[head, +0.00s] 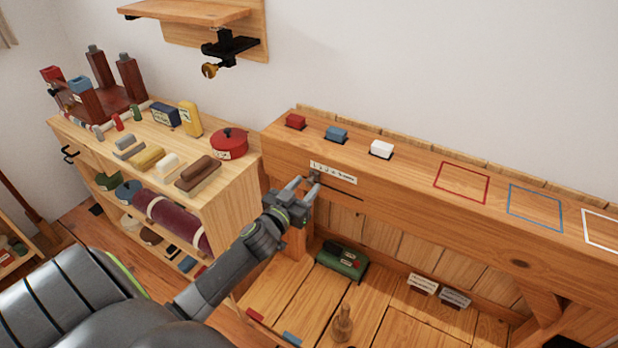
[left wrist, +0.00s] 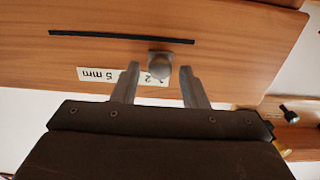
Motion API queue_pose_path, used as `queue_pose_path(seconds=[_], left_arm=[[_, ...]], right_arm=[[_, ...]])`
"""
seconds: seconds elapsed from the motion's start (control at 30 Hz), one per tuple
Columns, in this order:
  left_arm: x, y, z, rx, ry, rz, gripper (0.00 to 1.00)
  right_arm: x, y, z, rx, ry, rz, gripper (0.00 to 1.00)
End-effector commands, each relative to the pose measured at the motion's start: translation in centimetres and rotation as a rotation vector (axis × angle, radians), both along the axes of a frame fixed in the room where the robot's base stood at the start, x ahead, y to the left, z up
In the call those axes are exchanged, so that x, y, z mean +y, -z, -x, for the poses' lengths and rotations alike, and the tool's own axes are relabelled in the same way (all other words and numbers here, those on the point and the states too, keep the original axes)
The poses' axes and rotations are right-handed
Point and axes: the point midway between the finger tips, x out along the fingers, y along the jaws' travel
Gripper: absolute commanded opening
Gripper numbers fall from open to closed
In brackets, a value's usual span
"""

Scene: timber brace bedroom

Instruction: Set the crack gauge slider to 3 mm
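The crack gauge is on the front face of the wooden beam, with a white scale label (head: 333,173) and a dark slot (head: 340,190). Its grey slider knob (left wrist: 160,65) sits toward the low-number end of the scale. In the left wrist view the label (left wrist: 95,74) is upside down, with "5 mm" and "2" legible; a finger and the knob hide other marks. My left gripper (head: 306,184) is open at the beam. In the left wrist view its two fingers (left wrist: 160,85) stand either side of the knob, with gaps visible. My right gripper is not in view.
A shelf unit (head: 235,185) holding several items stands left. A green box (head: 342,259) lies below the beam. A clamp (head: 228,46) hangs above.

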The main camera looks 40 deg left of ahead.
Motion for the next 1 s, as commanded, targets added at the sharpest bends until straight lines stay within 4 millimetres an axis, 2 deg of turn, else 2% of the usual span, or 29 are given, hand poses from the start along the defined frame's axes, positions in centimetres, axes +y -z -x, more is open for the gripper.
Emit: queue_pose_path(seconds=[0.2, 0.57, 0.87, 0.9, 1.0], left_arm=[[0.2, 0.0, -2.2, -0.001, 0.000, 0.000, 0.40], [0.2, 0.1, -2.6, 0.000, 0.000, 0.000, 0.40], [0.2, 0.0, -2.6, 0.000, 0.000, 0.000, 0.03], [0.2, 0.0, -2.6, 0.000, 0.000, 0.000, 0.00], [0.2, 0.0, -2.6, 0.000, 0.000, 0.000, 0.00]], right_arm=[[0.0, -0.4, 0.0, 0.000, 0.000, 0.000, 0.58], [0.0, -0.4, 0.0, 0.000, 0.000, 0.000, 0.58], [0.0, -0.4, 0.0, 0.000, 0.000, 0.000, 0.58], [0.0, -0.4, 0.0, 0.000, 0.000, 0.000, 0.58], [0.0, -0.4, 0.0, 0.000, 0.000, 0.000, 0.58]])
